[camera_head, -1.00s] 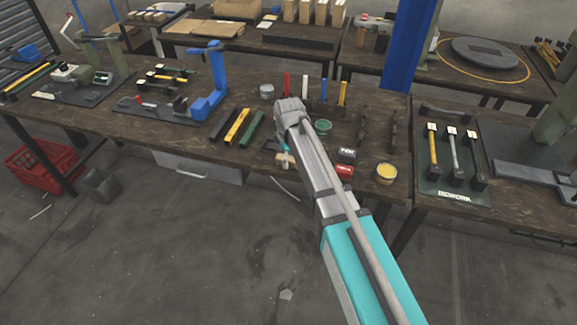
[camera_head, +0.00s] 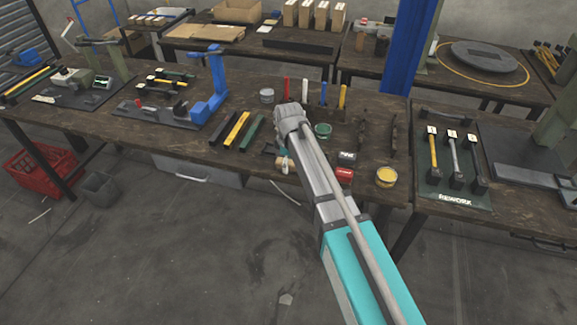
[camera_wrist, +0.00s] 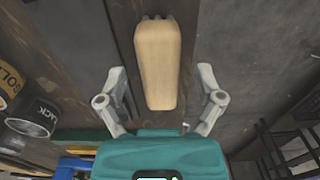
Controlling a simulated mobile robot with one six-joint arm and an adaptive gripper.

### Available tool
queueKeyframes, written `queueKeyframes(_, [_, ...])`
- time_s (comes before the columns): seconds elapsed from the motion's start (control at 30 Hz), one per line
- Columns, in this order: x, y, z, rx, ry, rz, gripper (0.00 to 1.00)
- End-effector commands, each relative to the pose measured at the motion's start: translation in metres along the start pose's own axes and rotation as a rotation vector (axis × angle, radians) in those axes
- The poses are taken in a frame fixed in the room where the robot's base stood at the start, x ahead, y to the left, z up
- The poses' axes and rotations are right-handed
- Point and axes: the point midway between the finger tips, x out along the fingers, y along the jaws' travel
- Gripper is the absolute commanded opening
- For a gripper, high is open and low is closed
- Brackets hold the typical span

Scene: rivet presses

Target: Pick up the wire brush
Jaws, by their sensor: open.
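The wire brush (camera_wrist: 158,60) shows in the wrist view as a pale wooden block, with a few dark tufts at its far end. In the head view a small tan part of it (camera_head: 281,161) shows at the workbench's front edge, mostly behind my arm. My gripper (camera_wrist: 162,72) is open, with one finger on each side of the block and visible gaps between. I cannot tell the height of the fingers relative to the brush. In the head view my gripper is mostly hidden by my own arm.
The workbench (camera_head: 200,150) also holds black, yellow and green bars (camera_head: 237,128) left of my arm. Open floor lies in front.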

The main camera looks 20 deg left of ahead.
Motion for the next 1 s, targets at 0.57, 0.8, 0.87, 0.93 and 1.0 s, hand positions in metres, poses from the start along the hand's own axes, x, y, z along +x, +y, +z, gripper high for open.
queueKeyframes(0.57, [0.0042, 0.0000, 0.0000, 0.000, 0.000, 0.000, 0.86])
queueKeyframes(0.8, [0.0042, -0.0001, 0.0000, 0.000, 0.000, 0.000, 0.71])
queueKeyframes(0.87, [0.0042, 0.0000, 0.0000, 0.000, 0.000, 0.000, 0.60])
queueKeyframes(0.93, [0.0042, 0.0000, 0.0000, 0.000, 0.000, 0.000, 0.47])
queueKeyframes(1.0, [0.0042, 0.0000, 0.0000, 0.000, 0.000, 0.000, 0.34])
